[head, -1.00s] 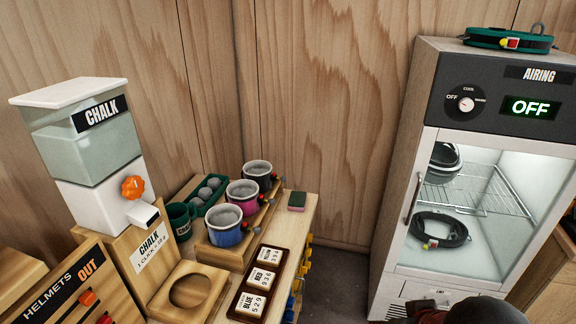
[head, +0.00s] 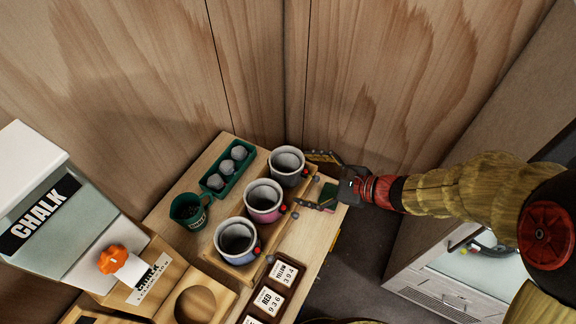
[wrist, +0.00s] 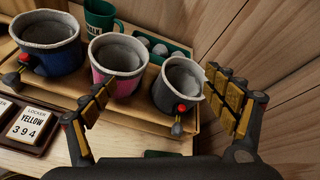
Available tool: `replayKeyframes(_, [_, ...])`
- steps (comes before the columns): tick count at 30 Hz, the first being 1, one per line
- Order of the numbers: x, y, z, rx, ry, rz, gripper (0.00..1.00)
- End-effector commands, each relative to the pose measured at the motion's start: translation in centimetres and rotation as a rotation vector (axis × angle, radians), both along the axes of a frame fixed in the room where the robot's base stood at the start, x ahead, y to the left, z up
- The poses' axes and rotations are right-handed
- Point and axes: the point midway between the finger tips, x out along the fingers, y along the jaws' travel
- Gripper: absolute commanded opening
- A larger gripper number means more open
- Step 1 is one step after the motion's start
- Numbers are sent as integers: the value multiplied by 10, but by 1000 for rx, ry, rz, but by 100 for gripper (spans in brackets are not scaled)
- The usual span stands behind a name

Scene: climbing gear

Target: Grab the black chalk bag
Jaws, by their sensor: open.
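The black chalk bag (head: 287,165) is a dark grey-black cup with a pale rim, at the far end of a row of three bags on a wooden stand. In the wrist view the black chalk bag (wrist: 180,92) stands upright between my open fingers, nearer the right one. My gripper (head: 308,180) is open beside it, coming from the right; in the wrist view my gripper (wrist: 158,82) is empty. A red bead and a dark toggle hang at the bag's near side. I cannot tell whether a finger touches it.
The pink bag (head: 264,201) and blue bag (head: 237,237) stand in line beside it. A green tray of chalk balls (head: 229,168) and a green mug (head: 189,211) are behind. A green block (head: 328,195) lies under my gripper. Locker plates (head: 285,271) lie in front.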

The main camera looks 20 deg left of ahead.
Motion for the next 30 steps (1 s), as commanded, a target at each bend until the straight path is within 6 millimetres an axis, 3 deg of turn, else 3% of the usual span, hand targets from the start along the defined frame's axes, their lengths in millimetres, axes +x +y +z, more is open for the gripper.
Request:
replayKeyframes(4, [26, 17, -22, 79, 185, -193, 89])
replayKeyframes(12, [50, 20, -60, 133, 333, -397, 89])
replayKeyframes(23, [62, 48, -78, 136, 343, -413, 89])
replayKeyframes(30, [73, 77, -90, 136, 343, -413, 89])
